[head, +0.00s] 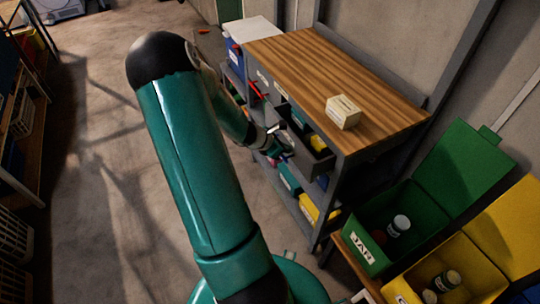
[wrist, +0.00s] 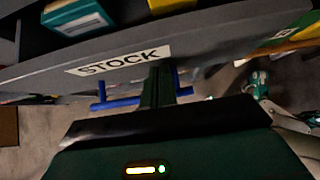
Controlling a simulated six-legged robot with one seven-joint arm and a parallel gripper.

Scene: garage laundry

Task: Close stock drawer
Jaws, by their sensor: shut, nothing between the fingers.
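The stock drawer (head: 308,152) stands pulled out of the grey cabinet under the wooden top, with a yellow item inside. In the wrist view, its grey front (wrist: 215,50) carries a white STOCK label (wrist: 118,62) and a blue bar handle (wrist: 112,103). A teal box (wrist: 78,17) and a yellow box show inside it. My gripper (wrist: 160,78) is shut and empty, its fingers in front of the drawer front at the middle of the handle, hiding part of the bar. I cannot tell whether they touch it. In the head view, my gripper (head: 280,148) is beside the drawer front.
A small cream box (head: 343,112) sits on the wooden top (head: 320,70). Lower shelves hold teal and yellow bins. An open green JAR bin (head: 364,240) and a yellow bin (head: 410,290) stand at right. Open floor (head: 95,170) lies left of my arm.

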